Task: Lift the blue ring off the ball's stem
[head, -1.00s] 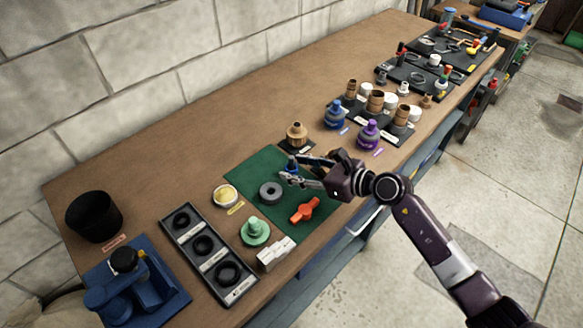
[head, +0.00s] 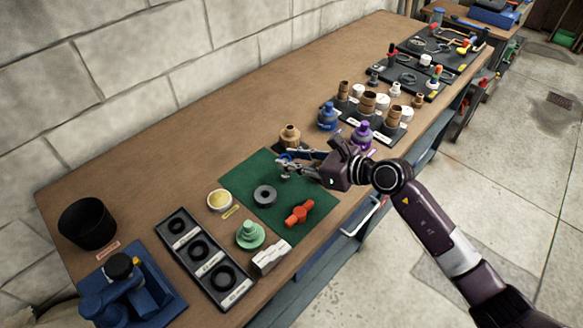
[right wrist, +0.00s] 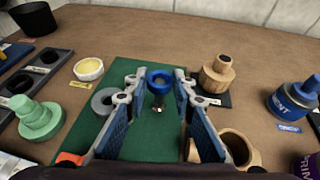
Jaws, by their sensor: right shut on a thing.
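My right gripper (head: 284,161) is above the far part of the green mat (head: 240,182). In the right wrist view its two fingers (right wrist: 158,84) are shut on the blue ring (right wrist: 158,78), one finger on each side. The ring is upright with its dark hole facing up; a bit of blue (head: 287,155) shows in the head view. A small shiny metal part, probably the ball with its stem (right wrist: 158,103), shows just below the ring. I cannot tell whether the stem is still inside the ring. My left gripper is not in view.
On the mat are a grey ring (head: 265,196) and an orange-red handle (head: 299,213). A wooden-coloured stepped fitting (head: 290,136) stands close behind the gripper. A green stepped piece (head: 250,235), a yellow-filled dish (head: 219,200) and a black tray of rings (head: 188,225) are nearer.

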